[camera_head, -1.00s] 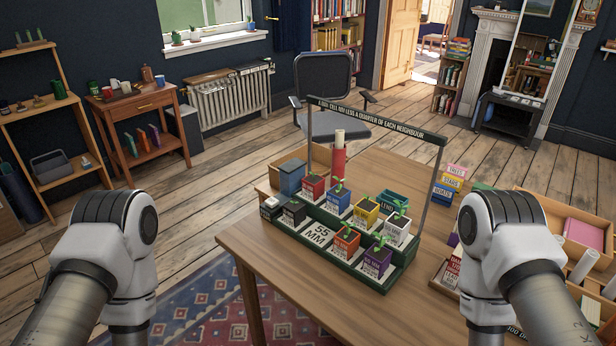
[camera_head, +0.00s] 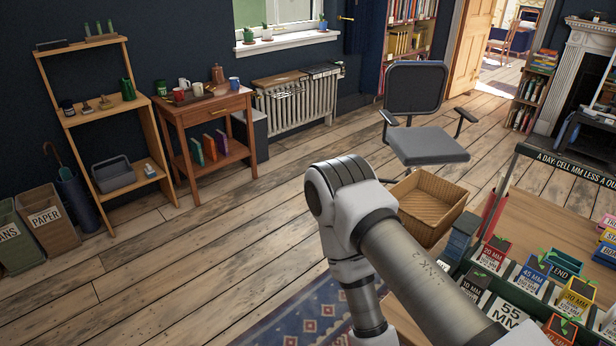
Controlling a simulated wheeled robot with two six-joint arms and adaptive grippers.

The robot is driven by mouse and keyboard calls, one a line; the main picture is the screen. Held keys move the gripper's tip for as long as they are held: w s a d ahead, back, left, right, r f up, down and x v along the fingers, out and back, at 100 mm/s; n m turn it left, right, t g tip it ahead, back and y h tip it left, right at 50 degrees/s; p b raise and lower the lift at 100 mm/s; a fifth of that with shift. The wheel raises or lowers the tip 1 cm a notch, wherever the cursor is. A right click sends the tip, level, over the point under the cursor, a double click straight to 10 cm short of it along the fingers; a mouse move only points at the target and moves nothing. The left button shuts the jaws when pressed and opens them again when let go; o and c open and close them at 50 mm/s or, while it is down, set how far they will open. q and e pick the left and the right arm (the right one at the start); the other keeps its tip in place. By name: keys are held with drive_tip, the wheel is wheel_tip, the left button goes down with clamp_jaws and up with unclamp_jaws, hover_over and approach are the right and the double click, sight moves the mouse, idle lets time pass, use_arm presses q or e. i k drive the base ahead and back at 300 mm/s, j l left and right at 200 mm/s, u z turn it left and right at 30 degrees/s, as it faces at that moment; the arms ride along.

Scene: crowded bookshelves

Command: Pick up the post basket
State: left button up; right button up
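A woven tan basket (camera_head: 432,207) stands on the floor between the office chair and the table. It is open at the top, and its inside looks empty. Its lower left side is partly hidden by one of my arms. That arm crosses the lower middle of the view, with its bent joint just left of the basket. Neither gripper is in view.
A wooden table (camera_head: 540,210) with a green rack of small labelled pots (camera_head: 490,280) is at right. An office chair (camera_head: 424,140) stands behind the basket. A grey caddy (camera_head: 114,174) sits on the left shelf.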

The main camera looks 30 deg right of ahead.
sight(429, 203)
drive_tip(key=i+j, duration=0.15)
drive_tip(key=i, duration=0.35)
drive_tip(key=i+j, duration=0.15)
drive_tip(key=i, duration=0.3)
drive_tip(key=i+j+u, duration=0.1)
drive_tip(key=i, duration=0.4)
drive_tip(key=i+l+z, duration=0.15)
drive_tip(key=z, duration=0.3)
drive_tip(key=i+z, duration=0.6)
drive_tip(key=z, duration=0.3)
drive_tip(key=i+j+z, duration=0.2)
drive_tip(key=z, duration=0.2)
drive_tip(key=i+j+z, duration=0.25)
drive_tip(key=z, duration=0.2)
drive_tip(key=i+j+z, duration=0.2)
drive_tip(key=z, duration=0.25)
drive_tip(key=i+j+z, duration=0.2)
drive_tip(key=i+z, duration=0.3)
drive_tip(key=i+j+z, duration=0.7)
drive_tip(key=j+z, duration=0.25)
drive_tip(key=l, duration=0.15)
